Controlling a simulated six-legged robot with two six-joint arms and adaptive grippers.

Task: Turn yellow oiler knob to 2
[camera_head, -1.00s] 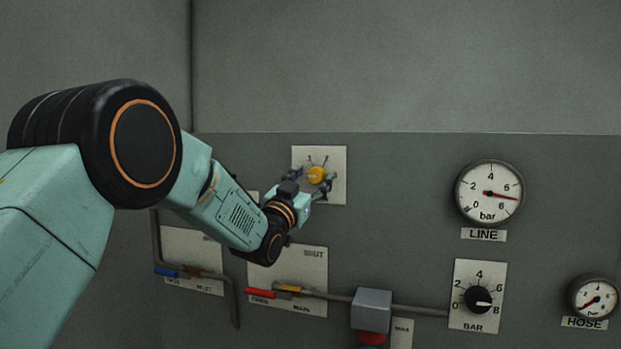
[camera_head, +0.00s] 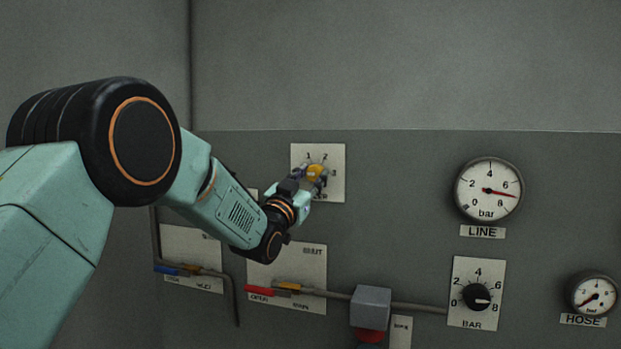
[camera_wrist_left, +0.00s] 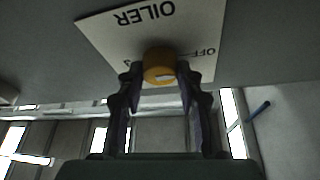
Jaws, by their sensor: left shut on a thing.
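The yellow oiler knob (camera_head: 315,172) sits on a pale plate (camera_head: 335,155) on the grey wall. In the left wrist view the knob (camera_wrist_left: 159,66) has a white mark on its face, and the plate (camera_wrist_left: 112,35) reads OILER and OFF upside down. My left gripper (camera_head: 309,178) is shut on the knob, with one finger on each side of it; its fingers also show in the left wrist view (camera_wrist_left: 158,75). Which number the knob points to is too small to tell. My right gripper is not in view.
Below are a red-handled valve (camera_head: 262,292), a blue-handled valve (camera_head: 168,270) and a grey box (camera_head: 371,306) over a red button. To the right are the LINE gauge (camera_head: 488,190), a black BAR knob (camera_head: 477,297) and the HOSE gauge (camera_head: 595,295).

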